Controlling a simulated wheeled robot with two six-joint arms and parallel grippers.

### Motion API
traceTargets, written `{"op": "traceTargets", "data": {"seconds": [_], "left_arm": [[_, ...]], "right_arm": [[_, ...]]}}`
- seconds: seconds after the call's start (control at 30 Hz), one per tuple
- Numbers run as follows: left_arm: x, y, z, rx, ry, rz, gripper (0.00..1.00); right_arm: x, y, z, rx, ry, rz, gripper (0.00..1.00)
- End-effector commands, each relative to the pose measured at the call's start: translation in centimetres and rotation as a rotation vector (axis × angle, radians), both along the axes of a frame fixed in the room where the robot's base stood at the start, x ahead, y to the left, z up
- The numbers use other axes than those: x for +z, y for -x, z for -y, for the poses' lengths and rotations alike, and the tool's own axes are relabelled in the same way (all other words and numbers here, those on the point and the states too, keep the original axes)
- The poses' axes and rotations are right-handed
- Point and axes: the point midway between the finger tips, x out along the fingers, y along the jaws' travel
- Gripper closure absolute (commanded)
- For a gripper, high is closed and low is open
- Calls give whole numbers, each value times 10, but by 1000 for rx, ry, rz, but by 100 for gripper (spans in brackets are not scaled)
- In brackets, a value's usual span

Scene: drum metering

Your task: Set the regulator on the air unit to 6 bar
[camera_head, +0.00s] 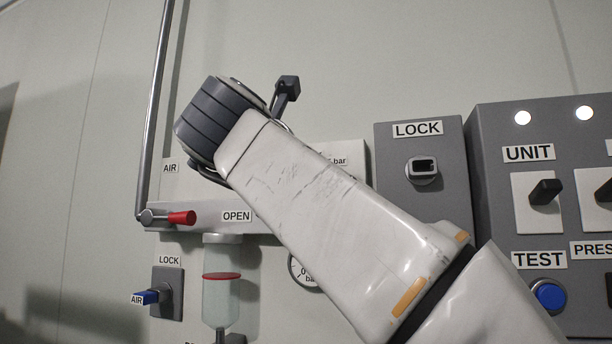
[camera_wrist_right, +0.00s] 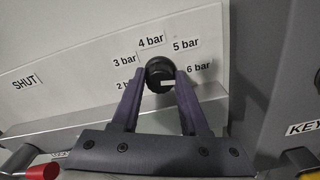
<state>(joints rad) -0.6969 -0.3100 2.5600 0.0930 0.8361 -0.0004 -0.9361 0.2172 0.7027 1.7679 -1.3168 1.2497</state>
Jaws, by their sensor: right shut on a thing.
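In the right wrist view my right gripper (camera_wrist_right: 158,80) is shut on the round black regulator knob (camera_wrist_right: 158,68), one finger on each side. A short white mark on the knob lies low and to the right, lying nearly level on the side of the 6 bar label (camera_wrist_right: 199,66); its exact setting is hard to tell. Labels from 2 bar to 5 bar arc around the knob on the white air unit plate (camera_wrist_right: 60,92). In the head view my right arm hides the knob and fingers. A gauge (camera_head: 296,270) is partly covered by my arm. My left gripper is out of view.
A red-handled lever (camera_head: 181,218) sits at the unit's lower left, beside the OPEN label. A grey LOCK box (camera_head: 420,240) and a switch panel (camera_head: 500,120) stand right.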

Motion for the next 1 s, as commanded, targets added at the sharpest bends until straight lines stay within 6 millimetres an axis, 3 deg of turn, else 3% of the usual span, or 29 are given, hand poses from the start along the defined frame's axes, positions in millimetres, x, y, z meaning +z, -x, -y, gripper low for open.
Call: {"op": "traceTargets", "data": {"seconds": [0.43, 0.47, 0.5, 0.53, 0.87, 1.0], "left_arm": [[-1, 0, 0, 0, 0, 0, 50], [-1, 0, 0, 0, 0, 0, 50], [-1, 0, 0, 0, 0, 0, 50], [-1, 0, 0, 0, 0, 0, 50], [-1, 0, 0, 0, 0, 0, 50], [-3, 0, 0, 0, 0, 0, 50]], "right_arm": [[-3, 0, -1, 0, -12, -4, 100], [-3, 0, -1, 0, -12, -4, 48], [-3, 0, -1, 0, -12, -4, 33], [-3, 0, -1, 0, -12, -4, 27], [-1, 1, -1, 1, -9, 0, 27], [-1, 15, -6, 5, -10, 1, 27]]}}
